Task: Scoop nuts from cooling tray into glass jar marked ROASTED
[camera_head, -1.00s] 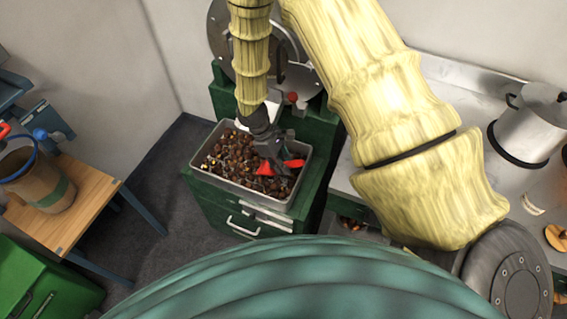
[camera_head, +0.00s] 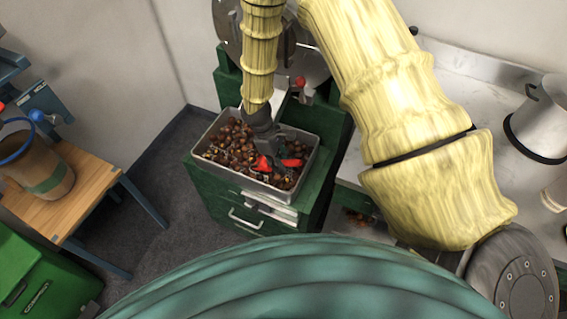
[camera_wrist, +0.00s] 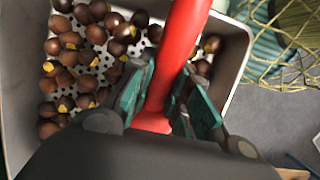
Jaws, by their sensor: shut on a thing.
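The grey cooling tray (camera_head: 301,185) sits on the green cabinet and holds many brown nuts (camera_head: 236,147). My gripper (camera_head: 277,166) is over the right part of the tray. In the wrist view my gripper (camera_wrist: 166,105) is shut on a red handle (camera_wrist: 185,35), apparently the scoop's. The scoop's far end is hidden. Nuts (camera_wrist: 75,60) lie on the perforated tray floor, with bare patches showing between them. The tray's wall (camera_wrist: 238,55) shows on the right of the wrist view. I cannot make out a jar marked ROASTED.
A green cabinet (camera_head: 225,212) bears the tray, with a large round metal machine part (camera_head: 228,22) behind. A wooden table (camera_head: 95,190) with a brown bin (camera_head: 48,185) stands left. A pale counter (camera_head: 480,110) with a metal canister (camera_head: 540,115) is at right.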

